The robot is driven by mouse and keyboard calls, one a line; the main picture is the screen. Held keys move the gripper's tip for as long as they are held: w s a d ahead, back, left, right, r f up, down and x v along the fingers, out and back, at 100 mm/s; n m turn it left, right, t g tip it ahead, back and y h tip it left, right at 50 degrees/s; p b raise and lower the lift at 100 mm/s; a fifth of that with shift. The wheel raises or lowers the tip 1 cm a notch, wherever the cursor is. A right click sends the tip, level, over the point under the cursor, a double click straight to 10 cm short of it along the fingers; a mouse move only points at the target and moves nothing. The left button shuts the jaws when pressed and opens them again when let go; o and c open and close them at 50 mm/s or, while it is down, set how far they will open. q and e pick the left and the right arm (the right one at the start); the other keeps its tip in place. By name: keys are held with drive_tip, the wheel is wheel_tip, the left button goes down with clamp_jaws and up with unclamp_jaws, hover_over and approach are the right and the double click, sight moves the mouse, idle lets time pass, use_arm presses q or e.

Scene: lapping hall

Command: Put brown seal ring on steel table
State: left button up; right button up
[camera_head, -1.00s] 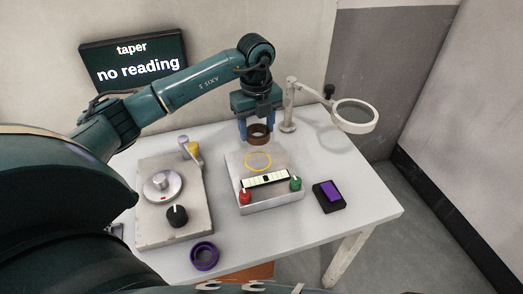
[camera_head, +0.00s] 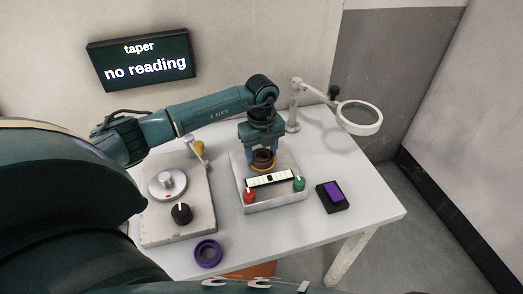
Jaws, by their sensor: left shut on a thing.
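My left gripper (camera_head: 263,153) points down and is shut on the brown seal ring (camera_head: 264,158). The ring is at the yellow circle marked on top of a pale metal block (camera_head: 284,203), perhaps the steel table. Part of the yellow line shows below the ring. I cannot tell whether the ring touches the surface. The fingers hide parts of the ring. The block's front has a level strip (camera_head: 270,179), a red knob (camera_head: 250,197) and a green knob (camera_head: 299,184). My right gripper is not in view.
The block stands on a white bench (camera_head: 290,233). To its left is a grey plate (camera_head: 187,227) with dials. A purple ring (camera_head: 208,253) lies in front. A black box with a purple button (camera_head: 333,193) is right; a magnifier (camera_head: 359,116) stands behind. A screen (camera_head: 140,60) reads "taper no reading".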

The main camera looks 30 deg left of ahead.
use_arm(q)
drive_tip(key=o, duration=1)
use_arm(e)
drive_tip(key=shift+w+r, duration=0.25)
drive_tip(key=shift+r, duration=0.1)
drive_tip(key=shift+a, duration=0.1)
use_arm(q)
drive_tip(key=shift+r, duration=0.65)
wheel_tip(320, 180, up, 11)
drive_tip(key=shift+b, duration=0.55)
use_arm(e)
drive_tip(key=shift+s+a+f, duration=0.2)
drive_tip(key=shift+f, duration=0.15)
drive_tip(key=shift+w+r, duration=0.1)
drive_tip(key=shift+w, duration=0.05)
